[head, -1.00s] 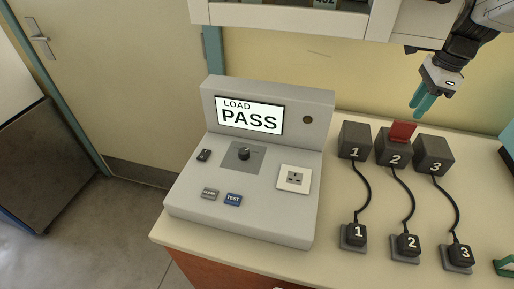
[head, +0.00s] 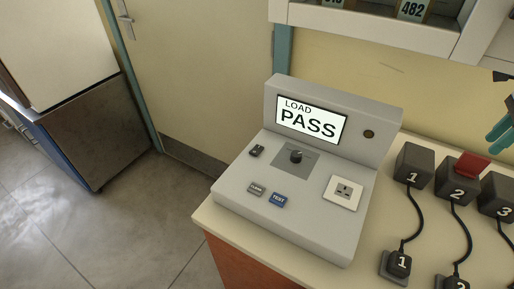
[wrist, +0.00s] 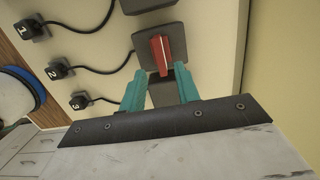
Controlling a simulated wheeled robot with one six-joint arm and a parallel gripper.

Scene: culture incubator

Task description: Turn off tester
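The grey tester (head: 310,215) stands on the bench with its screen (head: 311,120) lit and reading "LOAD PASS". Its front panel has a small black rocker switch (head: 257,151) at the left, a black knob (head: 296,156), a grey button (head: 256,189), a blue TEST button (head: 278,200) and a white socket (head: 343,192) with nothing plugged in. My gripper (head: 502,130) shows only in part at the right edge of the head view, right of the tester. In the wrist view my gripper's teal fingers (wrist: 160,92) are spread apart, with nothing held between them.
Dark boxes numbered 1 (head: 414,164), 2 (head: 458,180) and 3 (head: 497,194) stand right of the tester, with corded plugs in front. A red piece (head: 473,165) tops box 2. A white cabinet (head: 375,30) hangs above. Floor is open at left.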

